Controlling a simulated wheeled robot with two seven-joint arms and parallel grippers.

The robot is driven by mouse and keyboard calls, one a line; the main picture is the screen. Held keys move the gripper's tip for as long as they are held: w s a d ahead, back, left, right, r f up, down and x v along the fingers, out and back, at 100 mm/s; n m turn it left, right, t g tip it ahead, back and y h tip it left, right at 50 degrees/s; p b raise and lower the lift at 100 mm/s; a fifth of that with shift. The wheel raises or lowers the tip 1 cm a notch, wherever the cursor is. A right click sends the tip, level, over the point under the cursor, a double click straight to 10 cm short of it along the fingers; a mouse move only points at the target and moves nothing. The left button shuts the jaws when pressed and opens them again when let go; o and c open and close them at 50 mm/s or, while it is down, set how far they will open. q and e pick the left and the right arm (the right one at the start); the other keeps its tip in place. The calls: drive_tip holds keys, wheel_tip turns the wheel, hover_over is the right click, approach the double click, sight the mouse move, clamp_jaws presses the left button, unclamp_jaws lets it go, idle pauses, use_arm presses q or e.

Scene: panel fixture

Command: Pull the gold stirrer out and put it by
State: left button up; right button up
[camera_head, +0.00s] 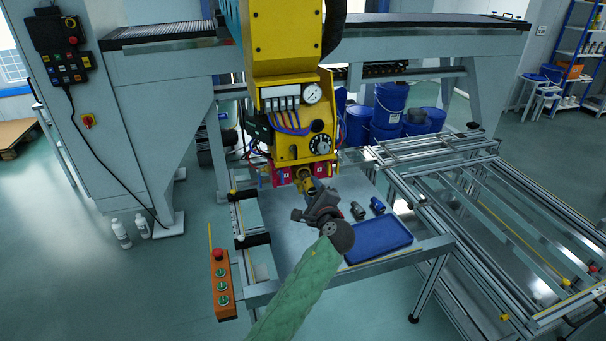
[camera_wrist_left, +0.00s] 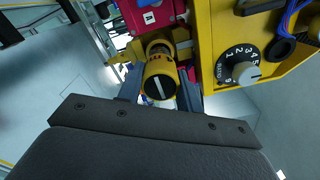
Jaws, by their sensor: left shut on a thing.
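The gold stirrer (camera_wrist_left: 160,82) shows in the left wrist view as a short gold cylinder with a black end face marked by a white bar. It sits between the fingers of my left gripper (camera_wrist_left: 160,98), which is shut on it. In the head view the gold stirrer (camera_head: 305,179) is a small gold-brown piece just below the yellow machine head (camera_head: 290,110), in front of its red blocks. My left gripper (camera_head: 312,196) reaches up to it there. I cannot tell whether the stirrer is still seated in the machine. My right gripper is not in view.
A blue tray (camera_head: 378,240) lies on the worktable's right front. Two dark cylindrical parts (camera_head: 358,210) (camera_head: 377,205) stand behind it. An orange button box (camera_head: 222,288) is at the left front. Aluminium rails (camera_head: 490,200) extend right. Blue buckets (camera_head: 390,105) stand behind.

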sight(313, 191)
use_arm(q)
drive_tip(key=shift+s, duration=0.25)
idle(0.3)
drive_tip(key=shift+p+v, duration=0.6)
drive_tip(key=shift+v, duration=1.85)
drive_tip(key=shift+w, duration=0.1)
